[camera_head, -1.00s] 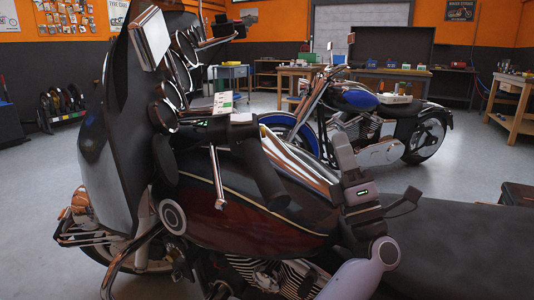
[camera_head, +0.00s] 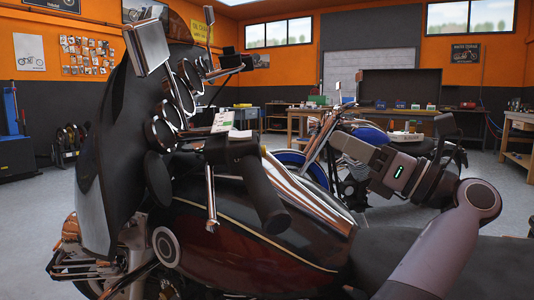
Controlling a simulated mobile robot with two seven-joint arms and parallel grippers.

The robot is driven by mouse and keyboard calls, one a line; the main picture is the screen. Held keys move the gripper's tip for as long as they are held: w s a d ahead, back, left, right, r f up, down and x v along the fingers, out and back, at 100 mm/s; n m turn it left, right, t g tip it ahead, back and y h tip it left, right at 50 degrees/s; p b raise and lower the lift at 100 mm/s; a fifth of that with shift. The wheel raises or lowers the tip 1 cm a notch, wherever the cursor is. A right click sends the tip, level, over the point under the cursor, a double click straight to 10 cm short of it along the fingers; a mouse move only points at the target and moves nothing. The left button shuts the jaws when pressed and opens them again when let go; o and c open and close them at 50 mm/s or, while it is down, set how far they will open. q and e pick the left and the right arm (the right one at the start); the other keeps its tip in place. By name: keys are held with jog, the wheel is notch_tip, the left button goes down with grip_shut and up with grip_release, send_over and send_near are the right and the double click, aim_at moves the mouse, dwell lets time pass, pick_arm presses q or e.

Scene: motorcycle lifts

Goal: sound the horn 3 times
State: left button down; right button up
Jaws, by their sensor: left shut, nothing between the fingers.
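The dark red motorcycle (camera_head: 250,232) stands close in front of me. Its near handlebar grip (camera_head: 263,195) is black and angles down over the tank, with a chrome lever (camera_head: 210,190) beside it and a dark control housing (camera_head: 230,147) at its upper end. I cannot make out a horn button.
The windscreen (camera_head: 92,190), mirror (camera_head: 147,45) and round gauges (camera_head: 160,132) rise at the left. Workbenches (camera_head: 300,120) line the back. The space above the tank is open.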

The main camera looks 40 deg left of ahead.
aim_at(264, 151)
pick_arm(q)
jog(key=shift+a, duration=0.1)
pick_arm(e)
jog(key=shift+f, duration=0.1)
pick_arm(q)
jog(key=s+a+f+b, duration=0.1)
jog(key=s+a+b, duration=0.5)
pick_arm(e)
jog(key=shift+w+a+f+n+t+y, duration=0.1)
jog(key=shift+f+n+t+y, duration=0.2)
jog(key=shift+t+y, duration=0.25)
pick_arm(q)
jog(key=shift+a, duration=0.1)
jog(key=shift+s+f, duration=0.1)
pick_arm(e)
jog(key=shift+f, duration=0.1)
dwell(1.5)
pick_arm(q)
jog(key=shift+s+a, duration=0.2)
jog(key=shift+a, duration=0.05)
